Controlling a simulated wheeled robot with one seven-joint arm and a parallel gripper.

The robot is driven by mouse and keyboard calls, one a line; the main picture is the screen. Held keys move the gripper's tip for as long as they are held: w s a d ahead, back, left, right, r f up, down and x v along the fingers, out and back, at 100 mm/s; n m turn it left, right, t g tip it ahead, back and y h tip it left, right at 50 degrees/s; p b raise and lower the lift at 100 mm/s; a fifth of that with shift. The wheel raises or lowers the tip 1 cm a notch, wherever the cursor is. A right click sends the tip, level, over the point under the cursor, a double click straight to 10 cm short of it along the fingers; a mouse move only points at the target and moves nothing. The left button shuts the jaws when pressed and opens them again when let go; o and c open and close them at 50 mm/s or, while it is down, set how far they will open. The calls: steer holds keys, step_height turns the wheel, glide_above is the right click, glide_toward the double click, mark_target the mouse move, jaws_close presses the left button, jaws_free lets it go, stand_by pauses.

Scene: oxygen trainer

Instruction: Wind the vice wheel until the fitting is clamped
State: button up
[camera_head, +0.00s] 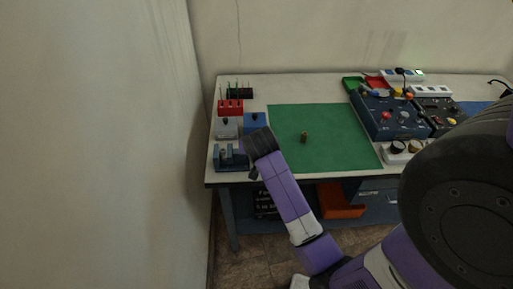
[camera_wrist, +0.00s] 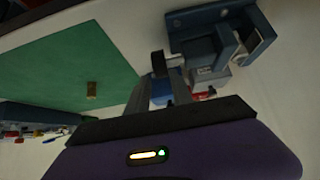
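The blue vice (camera_head: 231,157) stands at the bench's front left corner. In the wrist view the vice (camera_wrist: 212,32) is at the top, with a gap between its jaws; I see no fitting there. I cannot make out its wheel clearly. A small brass fitting (camera_head: 304,137) stands on the green mat, and it also shows in the wrist view (camera_wrist: 91,90). My gripper (camera_wrist: 167,68) is beside the vice, with its fingers apart and nothing clearly between them. In the head view my wrist hides the fingers.
The green mat (camera_head: 340,155) is mostly bare. Behind the vice stand a grey box (camera_head: 226,130), a blue box (camera_head: 256,119) and a red block (camera_head: 230,107). A blue control panel (camera_head: 385,122) is at the right. A wall (camera_head: 100,150) rises close to the bench's left end.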

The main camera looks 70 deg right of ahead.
steer(key=shift+s+a+r, duration=0.15)
steer(key=shift+a+r, duration=0.25)
steer(key=shift+r, duration=0.1)
